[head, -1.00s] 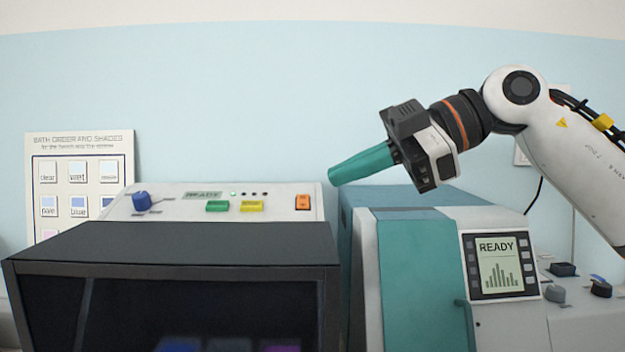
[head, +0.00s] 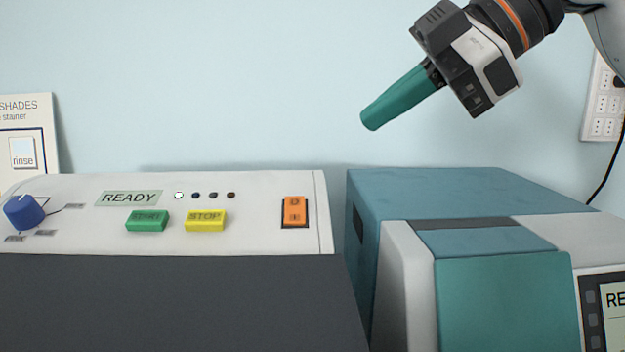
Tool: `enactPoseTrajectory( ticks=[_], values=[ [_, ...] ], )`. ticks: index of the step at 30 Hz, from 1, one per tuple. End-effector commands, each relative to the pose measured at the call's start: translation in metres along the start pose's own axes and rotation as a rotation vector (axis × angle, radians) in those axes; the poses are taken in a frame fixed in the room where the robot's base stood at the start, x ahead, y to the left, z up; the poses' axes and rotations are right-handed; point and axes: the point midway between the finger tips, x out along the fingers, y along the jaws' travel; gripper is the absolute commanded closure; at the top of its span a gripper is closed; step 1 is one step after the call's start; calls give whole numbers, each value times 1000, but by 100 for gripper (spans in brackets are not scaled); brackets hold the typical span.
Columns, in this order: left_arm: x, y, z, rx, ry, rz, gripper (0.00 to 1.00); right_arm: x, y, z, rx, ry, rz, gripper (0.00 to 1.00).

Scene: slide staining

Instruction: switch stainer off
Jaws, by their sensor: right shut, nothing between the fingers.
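The stainer (head: 262,185) is the white and dark grey machine at the left in the head view. Its panel carries an orange rocker switch (head: 294,211) at the right end. A display (head: 129,198) reads READY and the leftmost of several small lamps (head: 178,195) is lit. My right gripper (head: 370,121) has green fingers, shut with nothing between them. It is in the air, up and to the right of the orange switch, apart from it, pointing down and left. My left gripper is out of view.
The stainer panel also has a green START button (head: 147,220), a yellow STOP button (head: 206,220) and a blue knob (head: 24,212). A teal and white machine (head: 500,290) stands at the right, below my gripper. A wall socket panel (head: 604,100) and a shade chart (head: 28,130) are behind.

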Motion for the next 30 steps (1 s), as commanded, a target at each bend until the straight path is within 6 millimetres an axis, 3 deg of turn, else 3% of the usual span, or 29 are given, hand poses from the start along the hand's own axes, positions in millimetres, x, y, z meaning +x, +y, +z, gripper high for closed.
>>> enactPoseTrajectory(
  ticks=[8,15,22,30],
  values=[
    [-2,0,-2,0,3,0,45,8,0,0,0,-1,1,100],
    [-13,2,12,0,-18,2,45,51,0,1,-1,0,6,100],
    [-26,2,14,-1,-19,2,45,99,-1,2,-1,-1,5,100],
    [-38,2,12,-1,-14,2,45,124,-1,-23,1,-1,1,100]
  ],
)
